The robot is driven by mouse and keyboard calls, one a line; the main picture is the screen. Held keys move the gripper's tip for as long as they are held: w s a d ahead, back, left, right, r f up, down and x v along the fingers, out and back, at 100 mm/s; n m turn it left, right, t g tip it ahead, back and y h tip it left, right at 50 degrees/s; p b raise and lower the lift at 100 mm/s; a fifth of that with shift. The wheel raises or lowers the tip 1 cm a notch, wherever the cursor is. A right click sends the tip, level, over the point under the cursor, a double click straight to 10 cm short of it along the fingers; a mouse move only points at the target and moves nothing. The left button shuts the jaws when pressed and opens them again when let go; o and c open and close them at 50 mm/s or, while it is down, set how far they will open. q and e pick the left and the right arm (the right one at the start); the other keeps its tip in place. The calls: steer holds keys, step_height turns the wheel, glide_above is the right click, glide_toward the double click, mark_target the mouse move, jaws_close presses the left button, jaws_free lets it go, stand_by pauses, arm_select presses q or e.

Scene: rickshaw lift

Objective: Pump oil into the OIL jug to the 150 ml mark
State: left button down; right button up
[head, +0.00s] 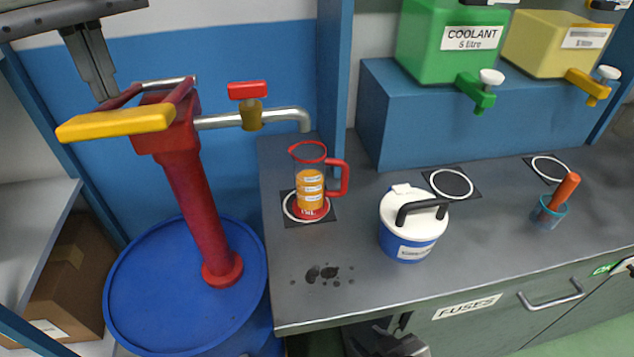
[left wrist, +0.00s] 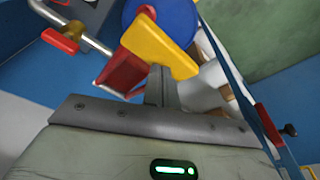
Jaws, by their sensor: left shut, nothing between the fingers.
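The OIL jug (head: 310,182), clear with a red rim, handle and base, stands upright on a ringed dark pad (head: 288,214) below the spout end (head: 304,122). Amber oil fills its lower part, around several white mark labels too small to read. The red pump (head: 190,185) rises from a blue drum (head: 150,295); its yellow lever (head: 115,124) points left, also seen in the left wrist view (left wrist: 160,45). A red tap handle (head: 248,90) sits on the pipe. My left gripper (head: 106,98) is shut and empty, just above the lever; contact is unclear. My right gripper (head: 385,345) is partly cut off below the bench.
A blue canister with white lid (head: 412,225) stands right of the jug. Green COOLANT (head: 440,45) and yellow (head: 545,45) tanks sit on a blue shelf. A small cup (head: 548,215) holds an orange-handled tool. Dark spots (head: 322,273) mark the bench front.

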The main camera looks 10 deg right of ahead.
arm_select(q)
step_height(320, 180, up, 6)
stand_by(0.6)
stand_by(0.4)
